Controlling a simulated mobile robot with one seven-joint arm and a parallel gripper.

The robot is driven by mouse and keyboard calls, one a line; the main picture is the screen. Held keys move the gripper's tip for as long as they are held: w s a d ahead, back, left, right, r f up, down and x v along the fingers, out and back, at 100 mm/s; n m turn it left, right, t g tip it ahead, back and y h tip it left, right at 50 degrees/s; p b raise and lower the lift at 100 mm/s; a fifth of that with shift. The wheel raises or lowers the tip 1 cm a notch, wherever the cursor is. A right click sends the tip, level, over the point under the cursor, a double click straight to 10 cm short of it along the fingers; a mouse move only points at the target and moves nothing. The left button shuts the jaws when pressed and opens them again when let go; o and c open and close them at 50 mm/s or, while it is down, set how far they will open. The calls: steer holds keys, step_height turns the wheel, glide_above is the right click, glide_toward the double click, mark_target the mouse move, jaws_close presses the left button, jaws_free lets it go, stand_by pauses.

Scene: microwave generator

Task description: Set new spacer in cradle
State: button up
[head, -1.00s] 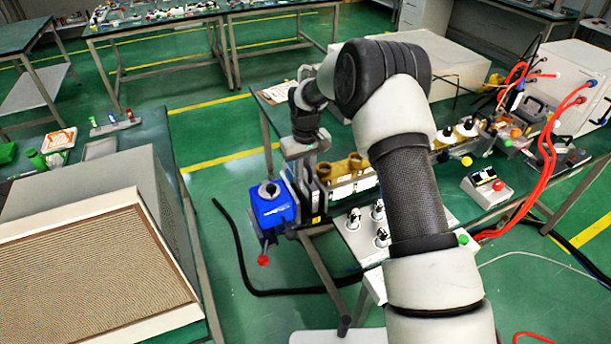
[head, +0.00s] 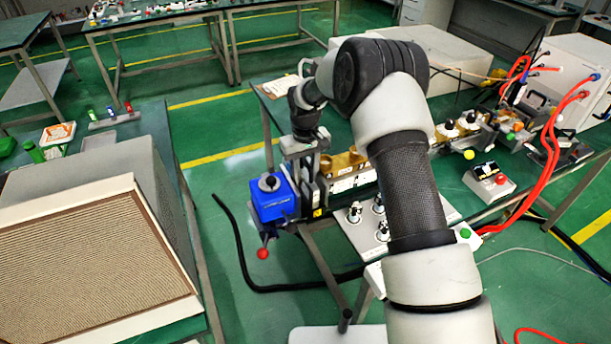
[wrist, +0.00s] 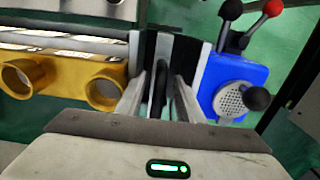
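My gripper (head: 308,160) reaches down at the left end of the bench, between a brass assembly (head: 347,160) and a blue block (head: 272,198) with levers. In the wrist view my gripper (wrist: 165,95) lies over dark upright plates (wrist: 172,50). The brass assembly with round openings (wrist: 60,80) is on its left, and the blue block (wrist: 232,85) is on its right. The fingers blend with the dark plates, so I cannot tell whether they are open or hold anything. I cannot single out the spacer or the cradle for certain.
A white plate with several black-and-silver knobs (head: 372,243) is in front of the bench. A large beige unit (head: 85,258) stands at left. Green floor lies between.

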steer(key=shift+d+f, duration=0.15)
steer(key=shift+d, duration=0.15)
